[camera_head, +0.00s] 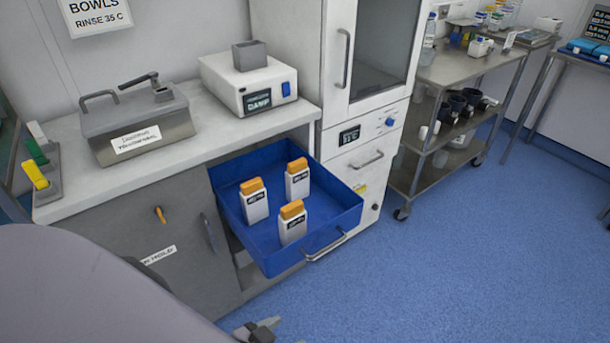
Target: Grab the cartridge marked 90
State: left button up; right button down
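Three white cartridges with orange caps stand upright in an open blue drawer (343,213): a left one (254,207), a back right one (297,184) and a front one (292,228). Each has a dark label with light print too small to read, so I cannot tell which is marked 90. My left gripper (262,331) shows only in part at the bottom edge, below and in front of the drawer, apart from the cartridges. Its opening cannot be made out. My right gripper is not in view.
The drawer's metal handle (325,247) faces the front right. The counter (180,164) above holds a lidded metal box (137,125) and a white device (248,83). A tall cabinet (283,28) stands right of the drawer. Blue floor (450,255) is clear at right.

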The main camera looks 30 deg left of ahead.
aim_at(296, 175)
jog(key=u, duration=2.25)
jog(key=l+u, duration=0.15)
jog(key=u, duration=0.6)
jog(key=k+l+u, duration=0.1)
jog(key=l+u, duration=0.2)
jog(key=u, duration=0.15)
jog(key=k+l+u, duration=0.15)
jog(key=u, duration=0.3)
jog(key=k+l+u, duration=0.2)
jog(key=u, duration=0.3)
jog(key=k+l+u, duration=0.2)
jog(key=u, duration=0.25)
jog(key=k+l, duration=0.15)
jog(key=k, duration=0.2)
jog(key=k+l, duration=0.1)
jog(key=k, duration=0.25)
jog(key=k+l+z, duration=0.2)
jog(key=z, duration=0.2)
jog(key=k+l+z, duration=0.2)
jog(key=z, duration=0.15)
